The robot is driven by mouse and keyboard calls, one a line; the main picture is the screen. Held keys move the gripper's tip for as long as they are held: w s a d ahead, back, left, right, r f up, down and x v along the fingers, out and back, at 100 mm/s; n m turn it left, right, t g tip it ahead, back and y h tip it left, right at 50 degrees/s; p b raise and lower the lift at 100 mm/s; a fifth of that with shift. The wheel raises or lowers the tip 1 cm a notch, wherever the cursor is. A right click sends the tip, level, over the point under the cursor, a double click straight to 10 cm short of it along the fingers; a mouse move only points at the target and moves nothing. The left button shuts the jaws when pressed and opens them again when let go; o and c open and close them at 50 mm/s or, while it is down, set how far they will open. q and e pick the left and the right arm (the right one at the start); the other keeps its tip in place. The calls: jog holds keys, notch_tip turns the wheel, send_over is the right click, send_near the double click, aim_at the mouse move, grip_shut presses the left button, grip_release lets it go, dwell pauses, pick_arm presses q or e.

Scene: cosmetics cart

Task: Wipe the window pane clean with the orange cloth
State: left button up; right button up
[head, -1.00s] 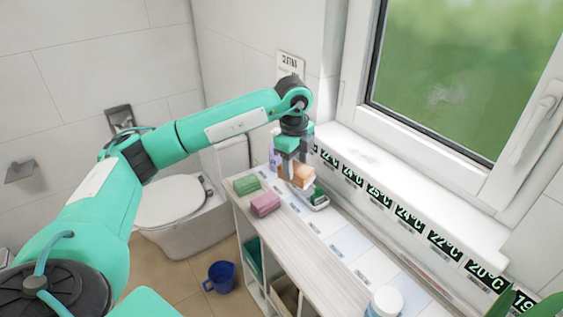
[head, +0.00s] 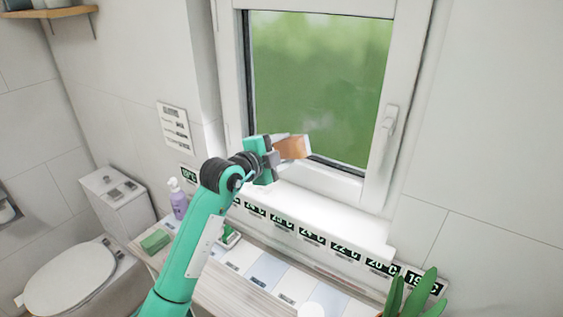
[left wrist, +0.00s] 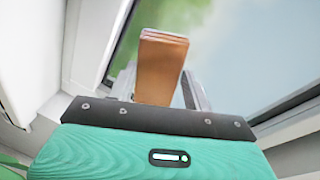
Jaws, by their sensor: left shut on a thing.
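The window pane (head: 335,75) fills the white frame in the head view, with green blur behind it. A faint whitish smudge shows low on the glass, near the middle. The orange cloth (head: 292,148) is a folded block in my left gripper (head: 283,152), which is shut on it. The cloth is at the pane's lower left; I cannot tell whether it touches the glass. In the left wrist view the cloth (left wrist: 162,65) stands up between the fingers, in front of the pane (left wrist: 225,60). My right gripper is not in view.
The window handle (head: 389,122) sticks out on the frame's right. A white sill (head: 330,219) lies below the pane, above a shelf with a green block (head: 155,241) and a purple pump bottle (head: 178,200). A plant (head: 412,295) stands at lower right.

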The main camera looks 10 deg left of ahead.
pick_arm(q)
jog(key=shift+a+r+n+t+y, duration=0.25)
jog(key=shift+a+t, duration=0.15)
jog(key=shift+a, duration=0.1)
jog(key=shift+a+r+n+t+y, duration=0.15)
jog(key=shift+a+n+t, duration=0.1)
jog(key=shift+a+t, duration=0.2)
jog(key=shift+t+y, duration=0.25)
jog(key=shift+y, duration=0.05)
jog(key=shift+a+b+x, duration=0.25)
jog(key=shift+b+x, duration=0.1)
jog(key=shift+x, duration=0.9)
jog(key=shift+a+b+x, duration=0.2)
jog(key=shift+b+x, duration=0.15)
jog(key=shift+x, duration=0.95)
jog(key=shift+w+d, duration=0.15)
jog(key=shift+w, duration=0.4)
jog(key=shift+x, duration=0.9)
